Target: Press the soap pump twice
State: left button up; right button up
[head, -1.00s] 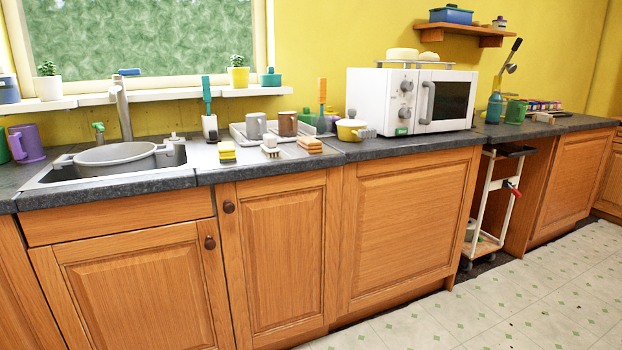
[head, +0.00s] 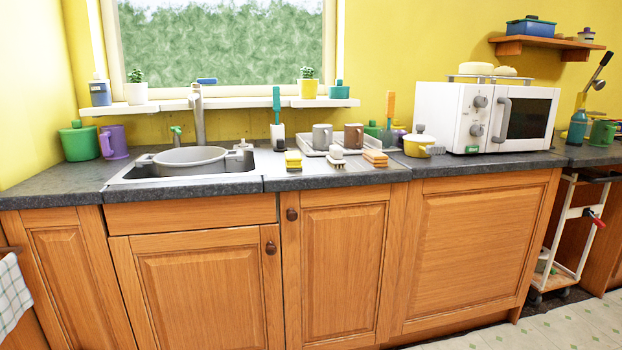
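A small green spout-like fixture (head: 176,133) stands behind the sink, left of the grey tap (head: 198,115). It looks like a soap pump, but it is too small to be sure. The sink (head: 128,175) is set in the dark counter and holds a grey basin (head: 188,158). A grey piece with a pale top (head: 240,156) sits at the basin's right end; I cannot tell what it is. A blue container with a pale top (head: 100,93) stands on the left of the windowsill. Neither of my grippers is in view.
A green pot (head: 78,141) and purple mug (head: 113,141) stand left of the sink. A yellow sponge (head: 293,160), brushes and a rack with mugs are to its right. A white microwave (head: 487,117) stands farther right. The counter's front-left strip (head: 55,187) is clear.

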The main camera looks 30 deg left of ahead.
aim_at(176, 130)
jog(key=u, duration=1.55)
